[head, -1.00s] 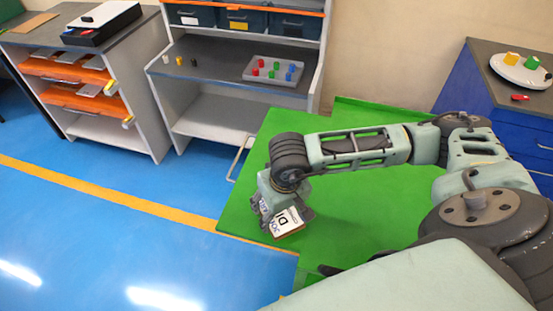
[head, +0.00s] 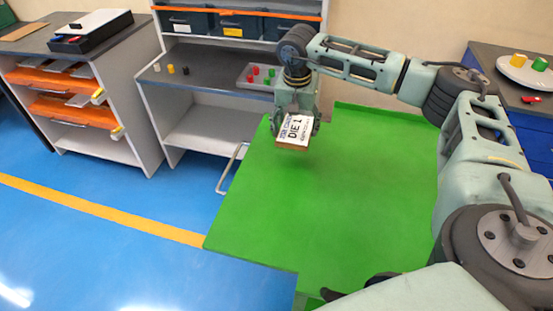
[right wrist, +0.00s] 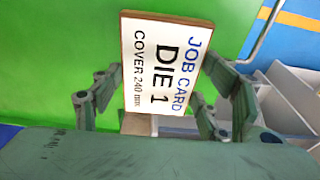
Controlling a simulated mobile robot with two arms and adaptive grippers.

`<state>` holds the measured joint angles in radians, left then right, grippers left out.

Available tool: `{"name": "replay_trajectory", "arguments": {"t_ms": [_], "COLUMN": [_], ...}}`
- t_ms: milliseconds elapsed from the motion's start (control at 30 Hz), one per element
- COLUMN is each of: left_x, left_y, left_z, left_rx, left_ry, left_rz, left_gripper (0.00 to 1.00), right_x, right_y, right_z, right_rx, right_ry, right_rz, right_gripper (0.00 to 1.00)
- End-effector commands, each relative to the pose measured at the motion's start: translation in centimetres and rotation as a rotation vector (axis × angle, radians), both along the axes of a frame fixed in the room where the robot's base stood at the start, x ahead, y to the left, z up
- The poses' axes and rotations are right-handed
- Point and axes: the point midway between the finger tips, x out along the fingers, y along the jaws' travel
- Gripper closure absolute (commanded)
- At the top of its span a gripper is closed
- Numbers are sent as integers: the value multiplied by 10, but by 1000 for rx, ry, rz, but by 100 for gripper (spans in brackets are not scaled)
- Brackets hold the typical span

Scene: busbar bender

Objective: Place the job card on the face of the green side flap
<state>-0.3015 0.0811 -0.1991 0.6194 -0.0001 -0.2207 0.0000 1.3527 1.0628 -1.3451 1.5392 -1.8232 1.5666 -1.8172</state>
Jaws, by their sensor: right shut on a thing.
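The job card (head: 293,131) is a thin block with a white face lettered "JOB CARD DIE 1 COVER 240 mm" and a brown edge. My right gripper (head: 297,122) is shut on it and holds it above the far left part of the green surface (head: 330,205). In the right wrist view the card (right wrist: 160,62) sits between the two fingers of the gripper (right wrist: 165,108), its lettered face toward the camera. Green fills much of the background behind it. I cannot tell which part of the green is the side flap. My left gripper is not in view.
A grey shelf unit (head: 215,90) with blue bins and a tray of coloured pegs (head: 252,76) stands behind the green surface. A metal handle (head: 232,168) sticks out at its left edge. A blue cabinet (head: 535,140) with a white plate (head: 525,70) stands at right.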

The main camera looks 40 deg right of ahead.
Motion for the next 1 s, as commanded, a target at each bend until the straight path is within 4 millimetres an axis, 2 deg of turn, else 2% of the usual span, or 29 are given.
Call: {"name": "replay_trajectory", "arguments": {"t_ms": [100, 300, 467, 700, 1000], "left_x": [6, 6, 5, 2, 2], "left_y": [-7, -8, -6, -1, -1], "left_z": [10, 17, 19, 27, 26], "left_rx": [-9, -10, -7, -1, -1], "left_ry": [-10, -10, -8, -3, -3], "left_rz": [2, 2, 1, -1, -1], "left_gripper": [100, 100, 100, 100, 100], "right_x": [-3, -5, -6, -6, -6], "right_y": [29, 60, 67, 67, 67], "right_z": [-14, -34, -44, -76, -81], "right_rx": [0, 0, -1, 0, 0], "right_ry": [3, 0, -1, 1, -2], "right_rz": [6, 3, 0, -2, -1], "right_gripper": [60, 60, 60, 60, 60]}}
